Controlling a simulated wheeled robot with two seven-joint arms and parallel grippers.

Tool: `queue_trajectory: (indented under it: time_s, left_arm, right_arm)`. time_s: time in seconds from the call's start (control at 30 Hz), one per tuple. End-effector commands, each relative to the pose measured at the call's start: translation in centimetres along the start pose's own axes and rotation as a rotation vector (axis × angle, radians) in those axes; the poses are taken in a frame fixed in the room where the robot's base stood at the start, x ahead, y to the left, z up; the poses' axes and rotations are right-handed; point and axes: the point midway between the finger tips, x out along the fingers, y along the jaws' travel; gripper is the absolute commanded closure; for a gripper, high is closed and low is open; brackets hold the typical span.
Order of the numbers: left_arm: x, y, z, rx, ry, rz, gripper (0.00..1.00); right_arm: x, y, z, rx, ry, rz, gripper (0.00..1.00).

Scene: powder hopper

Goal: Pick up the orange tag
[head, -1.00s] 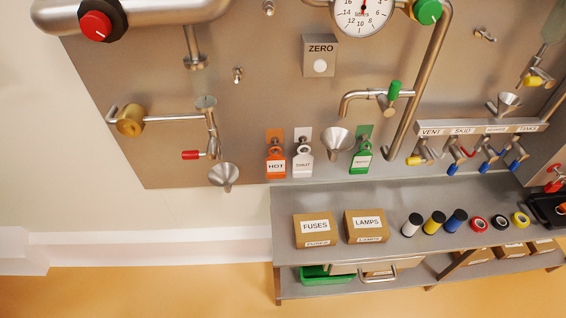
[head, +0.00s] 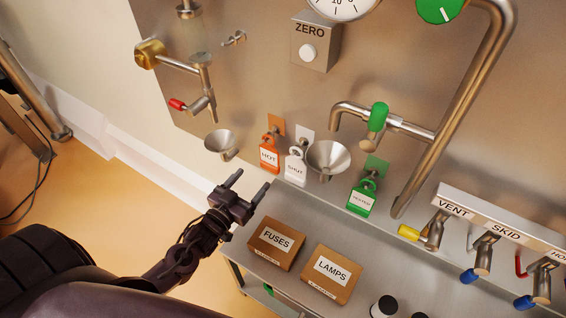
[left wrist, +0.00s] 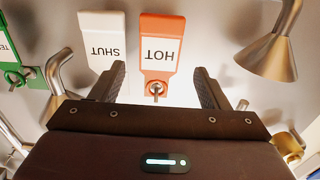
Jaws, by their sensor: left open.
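The orange tag (head: 269,156), lettered HOT, hangs on a small hook on the metal panel. In the left wrist view the orange tag (left wrist: 161,47) shows upside down, beyond and between my open fingers. My left gripper (head: 250,183) is open and empty, below and slightly left of the tag and apart from it. Its fingers point up toward the panel; in the left wrist view the gripper (left wrist: 160,85) has a clear gap between its fingertips. My right gripper is not in view.
A white SHUT tag (head: 295,168) hangs close to the right of the orange one. A funnel (head: 221,143) is on its left, a larger funnel (head: 328,157) and a green tag (head: 361,199) farther right. FUSES (head: 277,243) and LAMPS (head: 331,274) boxes stand on the bench below.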

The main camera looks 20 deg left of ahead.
Motion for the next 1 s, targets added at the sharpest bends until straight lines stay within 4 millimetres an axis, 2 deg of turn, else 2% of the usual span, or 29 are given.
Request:
queue_trajectory:
  time_s: [0.6,0.87,0.9,1.0]
  left_arm:
    - [7.4,0.3,-0.2,-0.001,0.006,0.001,0.31]
    - [7.7,0.3,-0.1,-0.001,0.003,0.001,0.31]
    - [7.7,0.3,-0.1,-0.001,0.003,0.001,0.32]
    - [7.7,0.3,-0.1,-0.001,0.004,0.001,0.45]
  right_arm:
    - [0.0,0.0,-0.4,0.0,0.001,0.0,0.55]
    - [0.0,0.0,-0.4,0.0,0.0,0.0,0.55]
    - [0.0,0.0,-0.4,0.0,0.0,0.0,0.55]
    - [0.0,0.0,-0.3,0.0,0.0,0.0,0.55]
